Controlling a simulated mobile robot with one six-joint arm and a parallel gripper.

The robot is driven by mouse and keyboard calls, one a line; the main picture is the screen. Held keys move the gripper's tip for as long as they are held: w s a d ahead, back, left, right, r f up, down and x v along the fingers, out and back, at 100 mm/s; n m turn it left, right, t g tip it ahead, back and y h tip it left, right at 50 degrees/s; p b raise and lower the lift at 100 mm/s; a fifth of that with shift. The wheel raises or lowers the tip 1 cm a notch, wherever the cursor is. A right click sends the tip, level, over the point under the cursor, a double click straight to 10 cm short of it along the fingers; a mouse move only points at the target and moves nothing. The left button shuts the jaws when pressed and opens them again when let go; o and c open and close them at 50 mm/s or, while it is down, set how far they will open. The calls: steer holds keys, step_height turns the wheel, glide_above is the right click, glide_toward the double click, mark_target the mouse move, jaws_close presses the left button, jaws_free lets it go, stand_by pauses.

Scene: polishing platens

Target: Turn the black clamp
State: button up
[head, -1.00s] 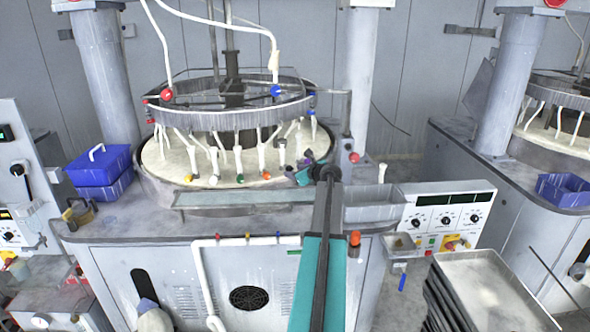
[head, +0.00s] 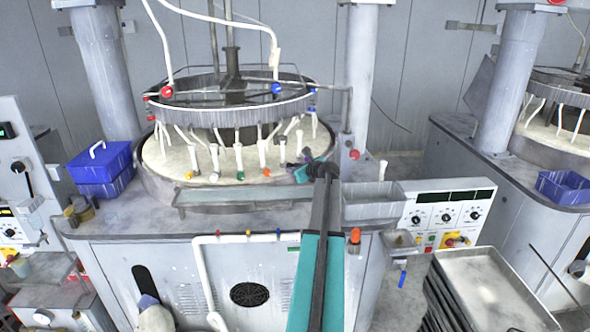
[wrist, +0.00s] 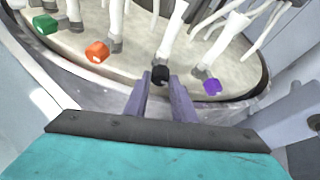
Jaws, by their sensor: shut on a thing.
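The black clamp (wrist: 160,76) sits at the foot of a white hose over the cream platen. In the wrist view it is between the tips of my gripper's two grey-purple fingers (wrist: 161,82), which are shut on it. In the head view my gripper (head: 290,164) reaches over the right front part of the round platen (head: 215,163). There the black clamp is hidden or too small to make out behind my gripper and arm.
A purple clamp (wrist: 212,87) is close on the right, an orange clamp (wrist: 97,51) and a green clamp (wrist: 46,24) on the left. The platen rim (wrist: 110,76) curves below. An overhead ring (head: 235,112) carries several hoses. A grey tray (head: 370,205) is right of my arm.

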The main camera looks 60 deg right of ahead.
steer(key=n+h+b, duration=0.1)
steer(key=b, duration=0.2)
steer(key=shift+a+f+n, duration=0.15)
steer(key=shift+n, duration=0.25)
steer(key=o, duration=1.1)
steer(key=shift+c, duration=0.2)
steer(key=shift+a, duration=0.1)
